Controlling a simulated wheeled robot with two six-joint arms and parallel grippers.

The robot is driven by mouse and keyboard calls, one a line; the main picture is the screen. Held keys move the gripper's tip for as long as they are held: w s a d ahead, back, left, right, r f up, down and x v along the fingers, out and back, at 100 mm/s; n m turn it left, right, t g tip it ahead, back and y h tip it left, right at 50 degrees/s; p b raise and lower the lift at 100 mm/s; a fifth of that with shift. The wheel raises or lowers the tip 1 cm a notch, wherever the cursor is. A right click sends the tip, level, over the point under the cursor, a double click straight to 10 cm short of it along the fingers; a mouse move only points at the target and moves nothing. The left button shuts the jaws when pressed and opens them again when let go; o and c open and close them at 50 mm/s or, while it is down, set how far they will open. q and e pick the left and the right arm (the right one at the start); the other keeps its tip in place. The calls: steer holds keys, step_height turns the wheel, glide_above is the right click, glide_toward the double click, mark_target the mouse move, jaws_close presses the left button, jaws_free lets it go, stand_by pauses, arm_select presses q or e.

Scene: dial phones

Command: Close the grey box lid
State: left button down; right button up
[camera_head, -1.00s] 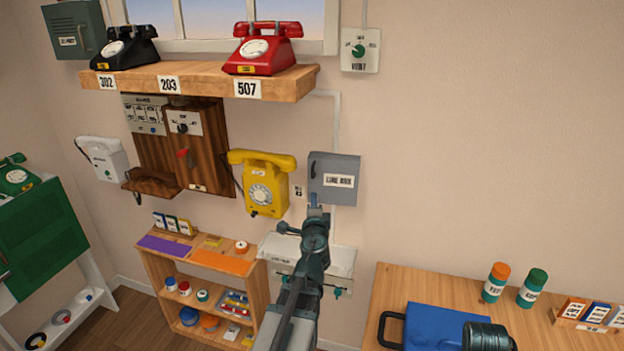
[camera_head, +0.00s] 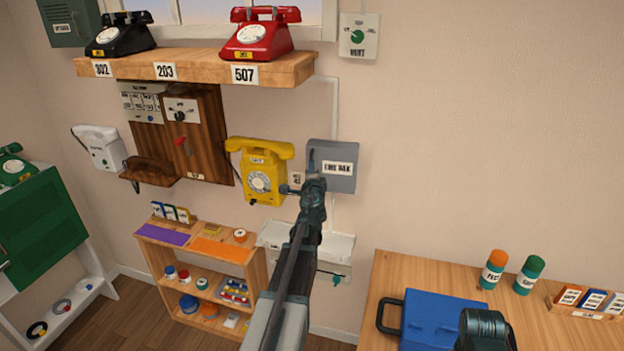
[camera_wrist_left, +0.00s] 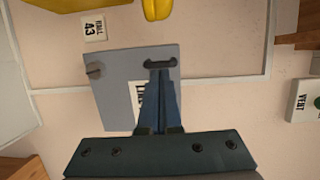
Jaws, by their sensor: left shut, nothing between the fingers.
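The grey box (camera_head: 340,168) with a white label hangs on the wall right of the yellow phone. Its lid faces out and looks flat on the box in the head view; I see no clear gap. In the left wrist view the grey lid (camera_wrist_left: 112,95) fills the middle, with a dark handle (camera_wrist_left: 161,64). My left gripper (camera_head: 314,182) is shut and empty, in front of the lid's lower left part. In the left wrist view its fingers (camera_wrist_left: 161,85) point at the handle and overlap it; I cannot tell whether they touch.
The yellow phone (camera_head: 262,180) hangs close to the left of the box. A wooden shelf (camera_head: 200,70) with phones is above. A white ledge (camera_head: 335,246) is below. A table (camera_head: 400,268) with a blue case (camera_head: 440,315) stands lower right. The wall right of the box is free.

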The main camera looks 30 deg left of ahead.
arm_select(q)
steer(key=shift+x, duration=1.15)
steer(key=shift+w+a, duration=0.35)
steer(key=shift+a, duration=0.3)
steer(key=shift+w+a, duration=0.35)
steer(key=shift+a, duration=0.3)
steer(key=s+a+v, duration=0.1)
steer(key=v, duration=1.3)
arm_select(e)
steer(key=shift+d+r, duration=0.25)
steer(key=shift+d, duration=0.05)
